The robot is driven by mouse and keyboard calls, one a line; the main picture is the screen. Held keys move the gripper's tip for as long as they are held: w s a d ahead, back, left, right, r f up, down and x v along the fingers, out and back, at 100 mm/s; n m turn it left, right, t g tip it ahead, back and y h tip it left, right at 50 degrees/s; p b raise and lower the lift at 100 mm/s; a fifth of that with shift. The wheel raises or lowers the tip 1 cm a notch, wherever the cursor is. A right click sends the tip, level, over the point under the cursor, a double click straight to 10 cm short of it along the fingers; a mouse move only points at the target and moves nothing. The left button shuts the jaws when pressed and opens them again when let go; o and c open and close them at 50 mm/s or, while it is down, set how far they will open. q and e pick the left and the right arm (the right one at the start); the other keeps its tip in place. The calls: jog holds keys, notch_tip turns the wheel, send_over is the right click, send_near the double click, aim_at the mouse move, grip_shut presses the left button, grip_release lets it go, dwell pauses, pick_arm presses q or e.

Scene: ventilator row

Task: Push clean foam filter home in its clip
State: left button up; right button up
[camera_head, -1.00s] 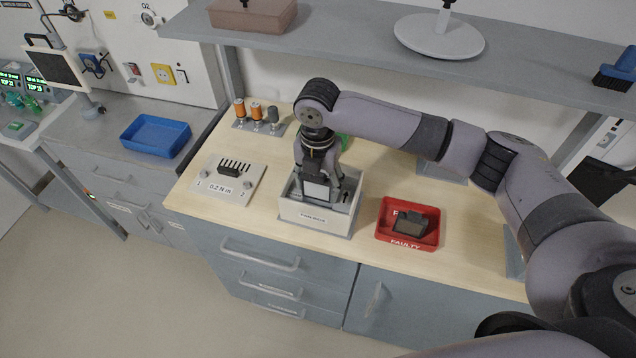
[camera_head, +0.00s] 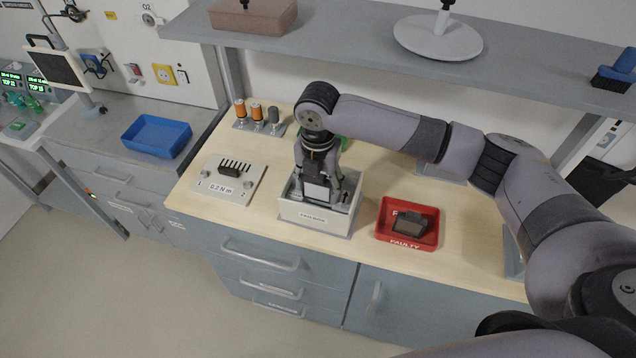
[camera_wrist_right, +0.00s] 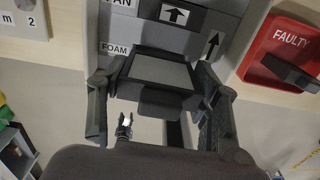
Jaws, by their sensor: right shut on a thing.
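My right gripper (camera_head: 318,195) points down into the open white box (camera_head: 290,212) on the wooden bench. In the right wrist view my right gripper (camera_wrist_right: 158,118) has one finger on each side of a dark-framed block with a grey face, the foam filter (camera_wrist_right: 155,70), and is shut on it. The filter sits by the label FOAM (camera_wrist_right: 115,48), against the grey panel inside the box. The clip itself cannot be made out, and I cannot tell how deep the filter sits. My left gripper is not in view.
A red FAULTY tray (camera_head: 384,234) with a dark part (camera_head: 408,222) in it stands right of the box. A 0.2 N m plate (camera_head: 215,176) lies to the left, with several small cylinders (camera_head: 257,112) behind it. A shelf (camera_head: 340,45) runs above the bench.

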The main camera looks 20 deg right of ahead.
aim_at(318, 195)
jog(key=shift+f, duration=0.35)
dwell(0.4)
jog(key=shift+f+p, duration=0.1)
jog(key=shift+p, duration=0.5)
jog(key=shift+f, duration=0.25)
dwell(0.3)
jog(key=shift+f, duration=0.6)
jog(key=shift+f+b, duration=0.3)
jog(key=shift+f, duration=0.15)
